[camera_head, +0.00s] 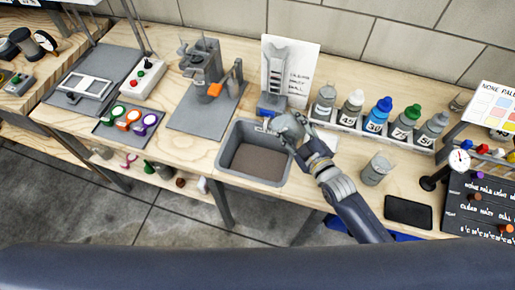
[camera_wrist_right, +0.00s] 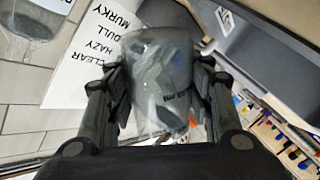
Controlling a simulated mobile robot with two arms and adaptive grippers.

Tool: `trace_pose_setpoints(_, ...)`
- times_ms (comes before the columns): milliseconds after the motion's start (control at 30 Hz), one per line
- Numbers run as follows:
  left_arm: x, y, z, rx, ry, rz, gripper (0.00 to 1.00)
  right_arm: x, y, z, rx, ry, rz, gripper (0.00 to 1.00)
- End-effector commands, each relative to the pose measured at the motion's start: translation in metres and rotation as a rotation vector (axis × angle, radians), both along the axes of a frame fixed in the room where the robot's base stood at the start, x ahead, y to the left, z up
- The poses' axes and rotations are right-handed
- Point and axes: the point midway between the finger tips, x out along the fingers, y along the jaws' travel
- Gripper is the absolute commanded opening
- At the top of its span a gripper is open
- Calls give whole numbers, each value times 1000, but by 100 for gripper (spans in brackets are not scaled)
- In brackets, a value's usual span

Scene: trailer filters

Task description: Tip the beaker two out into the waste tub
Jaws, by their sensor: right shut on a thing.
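The waste tub (camera_head: 225,152) is a grey open box with a brownish floor, near the front edge of the bench. My right gripper (camera_head: 296,136) is shut on a clear greyish beaker (camera_head: 287,125) at the tub's far right corner. The beaker looks tilted toward the tub; its label is not readable. In the right wrist view the beaker (camera_wrist_right: 158,70) sits between both fingers of the right gripper (camera_wrist_right: 160,100), and I cannot make out liquid in it. My left gripper is not in view.
Another clear beaker (camera_head: 376,169) stands on the bench to the right, near a black slab (camera_head: 408,211). Capped bottles (camera_head: 376,115) stand in a rack behind. A grey device (camera_head: 272,100) and a white card (camera_head: 301,65) stand behind the tub. A grey stand (camera_head: 205,85) is left.

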Motion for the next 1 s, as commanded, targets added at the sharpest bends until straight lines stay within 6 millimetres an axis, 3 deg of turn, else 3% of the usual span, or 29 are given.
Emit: trace_pose_setpoints(1000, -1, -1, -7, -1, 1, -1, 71, 1, -1, -8, -131, -43, 0, 15)
